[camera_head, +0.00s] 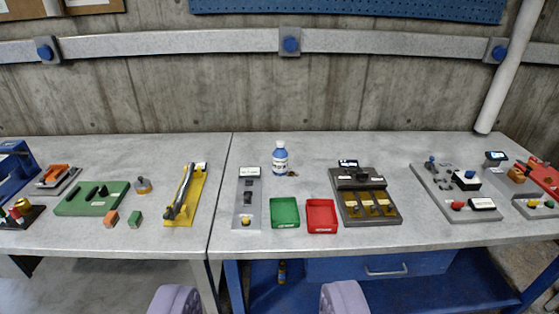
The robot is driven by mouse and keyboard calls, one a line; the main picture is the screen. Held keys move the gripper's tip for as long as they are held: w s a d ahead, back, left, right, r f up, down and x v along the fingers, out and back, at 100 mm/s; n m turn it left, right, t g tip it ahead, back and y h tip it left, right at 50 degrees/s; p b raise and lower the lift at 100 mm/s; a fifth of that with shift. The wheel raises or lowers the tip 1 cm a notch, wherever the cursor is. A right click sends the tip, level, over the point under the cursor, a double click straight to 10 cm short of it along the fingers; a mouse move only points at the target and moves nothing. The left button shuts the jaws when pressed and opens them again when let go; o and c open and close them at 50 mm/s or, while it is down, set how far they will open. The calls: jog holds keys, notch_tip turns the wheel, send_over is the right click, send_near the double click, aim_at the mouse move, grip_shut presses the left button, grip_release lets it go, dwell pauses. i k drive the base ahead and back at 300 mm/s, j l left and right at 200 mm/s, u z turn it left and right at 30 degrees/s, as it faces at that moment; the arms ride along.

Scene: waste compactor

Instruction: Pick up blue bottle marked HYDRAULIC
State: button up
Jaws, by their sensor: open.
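A small blue bottle (280,160) with a white cap and a white label stands upright on the grey workbench, near the middle. The print on its label is too small to read. My gripper (258,300) shows as two pale purple fingertips at the bottom edge, wide apart. It is open and empty, in front of and below the bench edge, well away from the bottle.
A green tray (285,213) and a red tray (321,216) lie in front of the bottle. A grey switch panel (247,205) is to its left, a dark device (365,204) to its right. A concrete wall (200,100) stands behind. Clear bench surrounds the bottle's back.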

aim_at(281, 156)
jog(key=i+l+u, duration=0.1)
jog(key=i, duration=0.4)
jog(key=i+l, duration=0.1)
jog(key=i, duration=0.35)
jog(key=i+l+u, duration=0.15)
jog(key=i, duration=0.35)
jog(key=i+l, duration=0.1)
jog(key=i, duration=0.35)
jog(key=i+l+u, duration=0.15)
jog(key=i, duration=0.35)
